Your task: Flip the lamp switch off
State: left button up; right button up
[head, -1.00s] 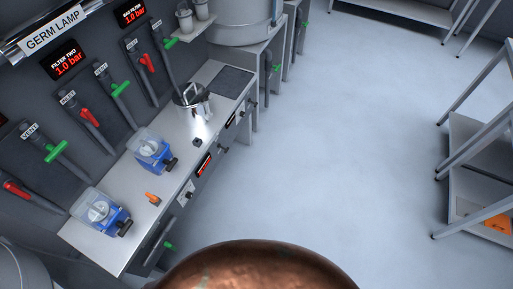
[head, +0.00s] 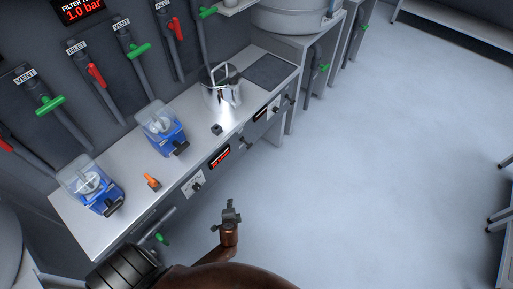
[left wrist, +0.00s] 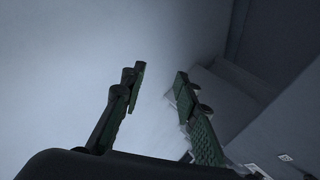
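My left gripper (head: 231,207) is in front of the counter, over the floor, apart from the counter front. In the left wrist view its two fingers (left wrist: 160,80) stand apart with nothing between them. A small white panel with a dark knob (head: 196,187) is on the counter front, up and left of the gripper. I cannot tell if it is the lamp switch, and its setting is too small to read. The germ lamp and its sign are out of view now. My right gripper is not in view.
The counter (head: 105,243) holds two blue devices (head: 163,132) (head: 90,188), an orange-handled item (head: 152,182), a small dark block (head: 216,129) and a metal pot (head: 229,92). Pipes with red and green handles line the wall. The floor (head: 370,170) to the right is clear.

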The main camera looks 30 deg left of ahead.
pick_arm(q)
jog(key=w+r+m+t+y+b, duration=0.1)
jog(key=w+r+t+y+b, duration=0.25)
jog(key=w+r, duration=0.6)
jog(key=t+y+b, duration=0.3)
jog(key=t+b, duration=0.1)
jog(key=b, duration=0.1)
send_near(250, 145)
jog(key=x, duration=0.3)
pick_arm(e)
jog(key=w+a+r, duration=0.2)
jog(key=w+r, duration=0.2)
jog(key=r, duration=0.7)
pick_arm(q)
jog(key=shift+g, duration=0.25)
jog(key=x, duration=0.2)
jog(key=b+x, duration=0.1)
jog(key=x, duration=0.2)
jog(key=b+x, duration=0.1)
jog(key=x, duration=0.1)
jog(key=shift+w+f, duration=0.2)
jog(key=shift+f, duration=0.1)
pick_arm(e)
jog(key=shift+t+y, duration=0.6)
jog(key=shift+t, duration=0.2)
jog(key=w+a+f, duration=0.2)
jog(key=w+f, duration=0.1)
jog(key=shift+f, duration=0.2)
